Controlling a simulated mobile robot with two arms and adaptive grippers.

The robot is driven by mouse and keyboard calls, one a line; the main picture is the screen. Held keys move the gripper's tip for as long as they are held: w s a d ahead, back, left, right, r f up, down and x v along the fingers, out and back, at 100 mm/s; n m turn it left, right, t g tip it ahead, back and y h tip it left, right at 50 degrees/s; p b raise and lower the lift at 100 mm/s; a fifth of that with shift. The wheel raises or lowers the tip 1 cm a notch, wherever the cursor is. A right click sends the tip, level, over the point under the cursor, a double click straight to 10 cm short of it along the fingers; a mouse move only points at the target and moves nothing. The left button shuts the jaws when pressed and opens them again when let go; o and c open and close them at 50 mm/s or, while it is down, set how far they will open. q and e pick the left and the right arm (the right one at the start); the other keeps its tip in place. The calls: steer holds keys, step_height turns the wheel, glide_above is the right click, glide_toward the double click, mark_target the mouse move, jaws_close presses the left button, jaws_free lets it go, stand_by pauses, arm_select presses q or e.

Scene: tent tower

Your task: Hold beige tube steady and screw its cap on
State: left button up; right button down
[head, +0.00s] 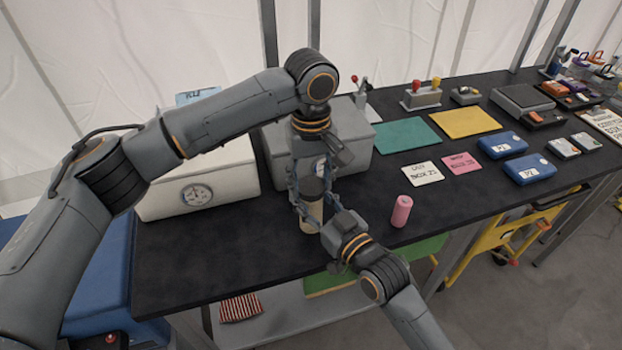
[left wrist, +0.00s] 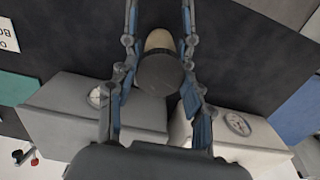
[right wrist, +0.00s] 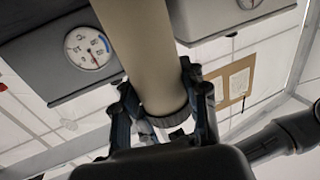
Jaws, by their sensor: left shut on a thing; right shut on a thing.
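The beige tube (head: 310,218) stands upright near the front edge of the dark table. Its dark grey cap (left wrist: 160,75) is at the upper end, facing my left wrist camera. My left gripper (head: 311,187) comes down from above and is shut on the cap, its fingers (left wrist: 160,45) on both sides. My right gripper (head: 317,208) reaches in from the front right and is shut on the tube. In the right wrist view the tube (right wrist: 148,50) passes between its fingers, with a darker ribbed band near them. The cap's seam and the tube's contact with the table are unclear.
A pink cylinder (head: 401,210) stands to the right. A grey box (head: 350,150) and a white box with a gauge (head: 160,203) stand close behind and left. Cards, green and yellow mats and blue cases lie farther right. Dark table surface is clear at front left.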

arm_select(q)
steer(key=m, duration=1.6)
steer(key=shift+f, duration=0.1)
steer(key=m, duration=0.8)
steer(key=shift+w, duration=0.1)
steer(key=m, duration=0.7)
steer(key=shift+m, duration=0.3)
steer(key=o, duration=1.3)
